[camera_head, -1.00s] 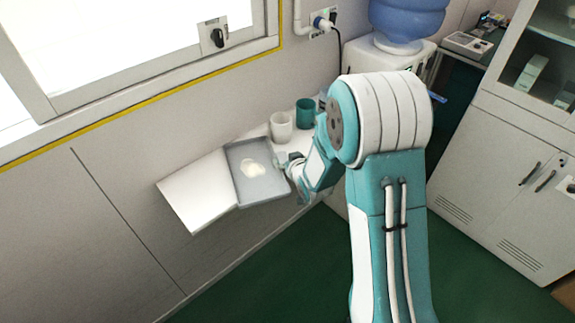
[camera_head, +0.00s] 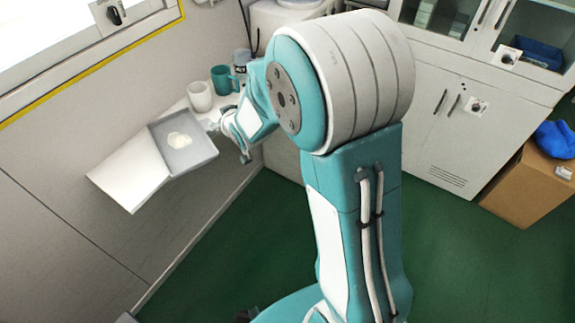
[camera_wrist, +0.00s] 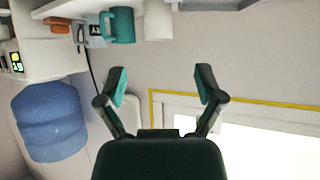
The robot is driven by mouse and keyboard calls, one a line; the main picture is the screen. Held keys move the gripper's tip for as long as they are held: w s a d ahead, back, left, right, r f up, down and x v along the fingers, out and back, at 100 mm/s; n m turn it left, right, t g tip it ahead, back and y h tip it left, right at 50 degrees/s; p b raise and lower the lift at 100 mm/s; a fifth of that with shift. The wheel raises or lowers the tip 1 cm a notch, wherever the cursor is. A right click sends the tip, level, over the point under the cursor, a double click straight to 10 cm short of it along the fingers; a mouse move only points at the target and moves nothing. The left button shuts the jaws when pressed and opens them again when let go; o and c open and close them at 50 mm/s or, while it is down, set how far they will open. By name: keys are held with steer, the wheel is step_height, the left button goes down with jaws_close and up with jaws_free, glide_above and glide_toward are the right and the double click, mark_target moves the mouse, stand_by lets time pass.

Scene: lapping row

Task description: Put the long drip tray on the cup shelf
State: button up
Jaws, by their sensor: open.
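The grey shallow tray (camera_head: 206,155), seemingly the long drip tray, lies on the white cup shelf (camera_head: 127,178) along the wall, with a pale lump (camera_head: 179,140) in it. The shelf's bare left end shows beside it. My gripper (camera_head: 213,124) is at the tray's right end in the head view; its fingers are small and partly hidden there. In the wrist view my gripper (camera_wrist: 161,78) is open, with nothing between its fingers. The shelf edge and possibly the tray's rim show at the top of that view. I cannot tell whether the gripper touches the tray.
A white cup (camera_head: 200,96) and a teal mug (camera_head: 222,79) stand on the shelf behind my gripper. The teal mug also shows in the wrist view (camera_wrist: 122,25), near a blue water bottle (camera_wrist: 50,120). Cabinets (camera_head: 440,110) and a cardboard box (camera_head: 525,188) stand right. Green floor is open below.

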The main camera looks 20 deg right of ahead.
steer(key=s+d+r+m+g+h, duration=0.1)
steer(key=s+d+r+g, duration=0.1)
steer(key=s+r, duration=0.45)
steer(key=s+d+r+g+h, duration=0.1)
steer(key=s+d+r, duration=0.25)
steer(key=s, duration=0.55)
steer(key=s+r+m+g, duration=0.1)
steer(key=s+r+g, duration=0.1)
steer(key=s, duration=1.4)
steer(key=shift+r+g, duration=0.4)
steer(key=shift+r, duration=0.15)
steer(key=shift+o, duration=0.5)
steer(key=shift+s+a, duration=0.1)
steer(key=shift+s, duration=0.35)
steer(key=shift+w+f, duration=0.1)
